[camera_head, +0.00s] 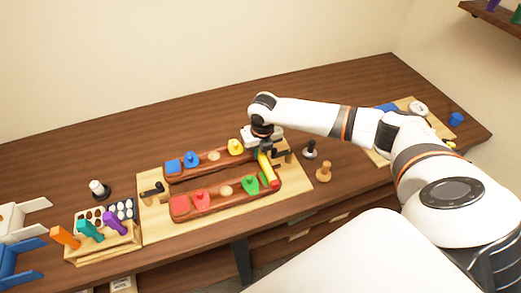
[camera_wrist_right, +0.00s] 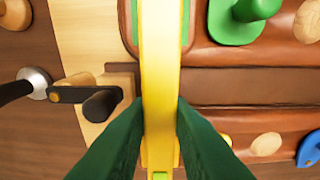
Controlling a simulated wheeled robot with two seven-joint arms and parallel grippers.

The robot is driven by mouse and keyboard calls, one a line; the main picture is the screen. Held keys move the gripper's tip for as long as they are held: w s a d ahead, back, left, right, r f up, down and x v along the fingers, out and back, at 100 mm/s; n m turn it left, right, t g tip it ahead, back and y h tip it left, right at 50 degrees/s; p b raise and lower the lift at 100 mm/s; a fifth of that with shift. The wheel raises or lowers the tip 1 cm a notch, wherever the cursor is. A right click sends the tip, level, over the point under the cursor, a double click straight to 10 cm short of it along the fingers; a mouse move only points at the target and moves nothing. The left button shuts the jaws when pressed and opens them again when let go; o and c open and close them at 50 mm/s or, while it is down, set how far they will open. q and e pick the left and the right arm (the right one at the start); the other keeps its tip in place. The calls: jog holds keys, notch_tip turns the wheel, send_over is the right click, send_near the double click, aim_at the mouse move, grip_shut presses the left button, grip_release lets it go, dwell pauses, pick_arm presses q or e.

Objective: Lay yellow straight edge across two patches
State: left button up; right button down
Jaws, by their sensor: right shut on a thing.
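The yellow straight edge (camera_head: 265,168) runs across the right ends of two reddish-brown padded strips, a far one (camera_head: 208,164) and a near one (camera_head: 222,200). My right gripper (camera_head: 261,149) is shut on it near the far strip. In the right wrist view the green fingers (camera_wrist_right: 162,118) close on both sides of the straight edge (camera_wrist_right: 160,55). A green-edged brown patch (camera_wrist_right: 190,12) shows partly under it. Most of the other patch is hidden. I cannot tell whether the straight edge touches the strips. My left gripper is not in view.
A green knobbed piece (camera_head: 251,185) and a yellow one (camera_head: 235,147) stand close by. Black-handled clamps (camera_wrist_right: 90,98) lie beside the strips on the pale board (camera_head: 151,229). A tool rack (camera_head: 105,243) stands left. The back of the table is clear.

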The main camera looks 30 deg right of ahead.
jog(key=shift+f, duration=0.35)
jog(key=c, duration=1.2)
grip_release()
